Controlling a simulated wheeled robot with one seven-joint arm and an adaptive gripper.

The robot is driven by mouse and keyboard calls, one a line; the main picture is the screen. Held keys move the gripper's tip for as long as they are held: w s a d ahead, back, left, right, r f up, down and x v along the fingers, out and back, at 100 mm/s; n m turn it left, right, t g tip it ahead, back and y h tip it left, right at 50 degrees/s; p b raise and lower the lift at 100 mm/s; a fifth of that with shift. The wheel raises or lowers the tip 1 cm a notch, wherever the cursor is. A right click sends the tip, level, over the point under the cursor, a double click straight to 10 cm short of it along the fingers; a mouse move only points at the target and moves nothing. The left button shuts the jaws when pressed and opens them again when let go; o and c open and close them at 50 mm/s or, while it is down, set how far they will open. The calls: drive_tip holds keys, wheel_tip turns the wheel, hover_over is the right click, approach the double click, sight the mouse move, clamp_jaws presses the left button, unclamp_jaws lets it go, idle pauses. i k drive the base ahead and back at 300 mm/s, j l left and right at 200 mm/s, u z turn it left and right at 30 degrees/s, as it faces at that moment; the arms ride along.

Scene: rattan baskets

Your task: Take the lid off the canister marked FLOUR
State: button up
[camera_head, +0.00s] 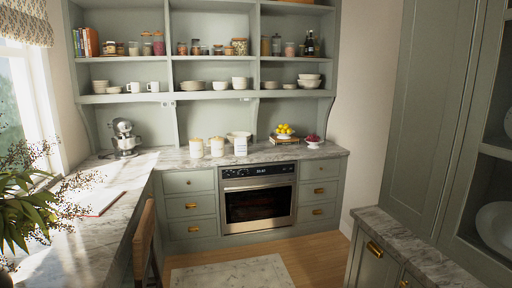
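Two pale canisters stand side by side on the far marble counter, left of the oven: a left canister (196,149) and a right canister (217,148). Both are upright and look closed with yellowish-tan tops. They are too small here for me to read any marking, so I cannot tell which one says FLOUR. My gripper is not in view, and nothing touches the canisters.
A white card-like object (240,147) and a bowl (238,135) are right of the canisters. A stand mixer (124,140) is at left. The oven (258,196) is below. A wooden chair (144,240) stands left of the rug (230,275); a plant (30,215) is nearby.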

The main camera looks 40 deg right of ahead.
sight(218, 148)
drive_tip(key=i+l+z, duration=0.2)
drive_tip(key=i+l, duration=0.25)
drive_tip(key=i+l+z, duration=0.15)
drive_tip(key=i+l, duration=0.35)
drive_tip(key=i+l+z, duration=0.2)
drive_tip(key=i+l, duration=0.25)
drive_tip(key=i+l+z, duration=0.15)
drive_tip(key=i+l, duration=0.15)
drive_tip(key=i, duration=0.25)
drive_tip(key=i+l+z, duration=0.2)
drive_tip(key=i, duration=0.35)
drive_tip(key=l, duration=0.1)
